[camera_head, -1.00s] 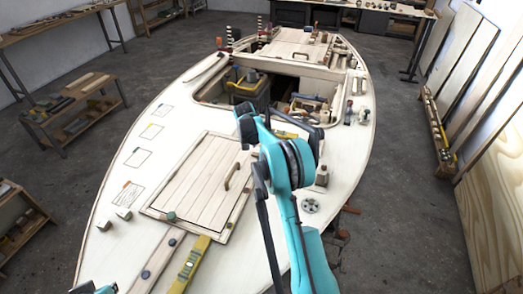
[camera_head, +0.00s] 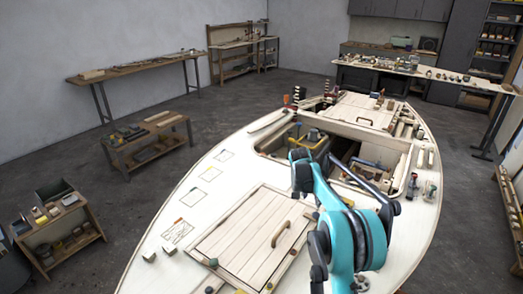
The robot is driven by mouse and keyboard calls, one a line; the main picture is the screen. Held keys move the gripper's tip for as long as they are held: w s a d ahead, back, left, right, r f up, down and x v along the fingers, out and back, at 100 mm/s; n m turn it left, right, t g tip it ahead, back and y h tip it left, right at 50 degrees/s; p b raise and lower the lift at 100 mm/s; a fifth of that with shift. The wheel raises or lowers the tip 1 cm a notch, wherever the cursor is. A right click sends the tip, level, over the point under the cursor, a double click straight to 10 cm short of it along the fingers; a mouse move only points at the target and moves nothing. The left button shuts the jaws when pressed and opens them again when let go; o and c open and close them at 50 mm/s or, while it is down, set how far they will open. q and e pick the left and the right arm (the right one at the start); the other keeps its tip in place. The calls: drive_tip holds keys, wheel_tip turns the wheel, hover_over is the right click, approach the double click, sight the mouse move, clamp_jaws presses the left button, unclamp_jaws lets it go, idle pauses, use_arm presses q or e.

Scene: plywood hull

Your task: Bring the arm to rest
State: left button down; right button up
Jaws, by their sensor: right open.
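My right arm, teal and black, rises from the bottom edge right of centre and bends over the boat's deck. Its right gripper (camera_head: 301,173) is dark and small in the picture, above the near edge of the cockpit opening. It is open, and I see nothing held in it. The fingertips are hard to make out, and I cannot tell its height above the deck. My left arm and gripper are outside the picture.
The pale plywood hull (camera_head: 205,205) fills the middle. A planked hatch (camera_head: 245,240) with a handle (camera_head: 281,234) lies near my arm. Tools crowd the cockpit's right side. A low bench (camera_head: 147,143) and shelf unit (camera_head: 58,228) stand left, with grey floor between.

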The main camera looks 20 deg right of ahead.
drive_tip(key=s+a+r+n+t+y, duration=0.1)
drive_tip(key=s+a+r+n, duration=0.2)
drive_tip(key=s+a+r, duration=0.5)
drive_tip(key=s+a+r+n+t+y, duration=0.15)
drive_tip(key=s+a+r+n, duration=0.35)
drive_tip(key=s, duration=0.5)
drive_tip(key=s+a+f+n+t, duration=0.1)
drive_tip(key=s+a+f+n, duration=0.1)
drive_tip(key=s, duration=0.7)
drive_tip(key=s+a+f+n+t+y, duration=0.1)
drive_tip(key=s+a+f+n, duration=0.1)
drive_tip(key=s+a+f, duration=0.3)
drive_tip(key=s+a, duration=0.2)
drive_tip(key=s, duration=0.2)
drive_tip(key=shift+s+a+f+n+t, duration=0.15)
drive_tip(key=shift+a+n+t, duration=0.05)
drive_tip(key=shift+n+t, duration=0.15)
drive_tip(key=shift+y, duration=0.25)
